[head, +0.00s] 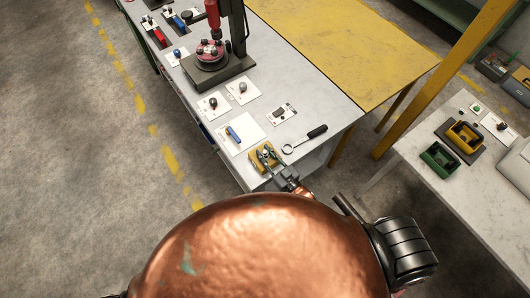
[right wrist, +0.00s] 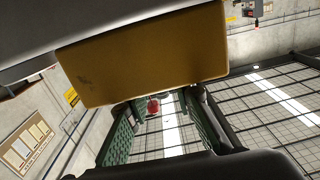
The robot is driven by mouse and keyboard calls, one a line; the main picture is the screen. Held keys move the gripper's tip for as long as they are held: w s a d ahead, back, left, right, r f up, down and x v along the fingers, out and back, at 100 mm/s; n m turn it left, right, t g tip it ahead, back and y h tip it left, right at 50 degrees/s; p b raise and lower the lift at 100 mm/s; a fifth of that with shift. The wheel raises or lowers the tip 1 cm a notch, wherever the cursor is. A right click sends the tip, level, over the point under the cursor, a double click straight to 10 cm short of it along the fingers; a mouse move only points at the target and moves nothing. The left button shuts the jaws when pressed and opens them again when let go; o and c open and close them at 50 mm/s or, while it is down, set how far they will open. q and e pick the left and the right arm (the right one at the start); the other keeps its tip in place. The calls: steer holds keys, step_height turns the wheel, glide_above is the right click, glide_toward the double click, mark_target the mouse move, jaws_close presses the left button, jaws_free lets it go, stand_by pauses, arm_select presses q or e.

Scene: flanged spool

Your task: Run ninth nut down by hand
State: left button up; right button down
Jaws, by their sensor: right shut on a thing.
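The flanged spool (head: 210,52) is a pinkish-red disc with dark nuts, on a dark base at the far part of the grey bench. Single nuts cannot be counted at this size. My right gripper (head: 272,165) is at the bench's near corner, at a small yellow tray (head: 255,163) with dark and greenish bits in it. It appears shut on the tray. In the right wrist view the tray's plain yellow side (right wrist: 150,62) fills the upper middle, above the green-padded fingers (right wrist: 158,118). The tray hides what lies between the fingertips. My left gripper is not in view.
A red tool (head: 213,14) hangs on a dark column over the spool. White cards (head: 243,93) with small parts, a blue-handled item (head: 234,134) and a black-handled ring tool (head: 309,135) lie on the bench. A yellow table (head: 345,45) adjoins it. Another bench (head: 405,185) stands right.

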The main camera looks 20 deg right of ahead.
steer(key=c, duration=1.6)
jaws_free()
steer(key=shift+s, duration=0.15)
steer(key=v, duration=1.1)
steer(key=shift+s+d, duration=0.25)
steer(key=shift+s, duration=0.05)
